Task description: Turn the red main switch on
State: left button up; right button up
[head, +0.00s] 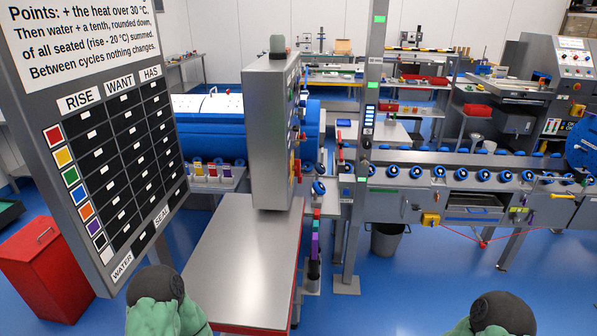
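A grey control cabinet (264,130) stands in the middle, seen almost edge-on. Its front faces right and carries several small knobs and buttons, strongly foreshortened. A red part (298,169) with yellow beside it sticks out low on that front. I cannot tell whether it is the red main switch, or whether it is on or off. Only green and black parts of my two arms show at the bottom edge. Neither gripper is in view.
A grey-topped table (240,262) with a red edge stands below the cabinet. A large sign board (122,170) fills the left, with a red bin (46,268) behind it. A grey post (372,120) and a roller line (450,178) stand to the right. Blue floor (400,290) is open at front right.

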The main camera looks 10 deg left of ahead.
aim_at(297, 167)
jog(key=i+l+u, duration=0.1)
jog(key=l+u, duration=0.15)
jog(key=l, duration=0.2)
jog(key=l+u, duration=0.25)
jog(key=l, duration=0.2)
jog(key=i+l, duration=0.25)
jog(key=l, duration=0.2)
jog(key=i+l+z, duration=0.1)
jog(key=i+l, duration=0.2)
jog(key=i+l+z, duration=0.1)
jog(key=i+l, duration=0.15)
jog(key=l, duration=0.3)
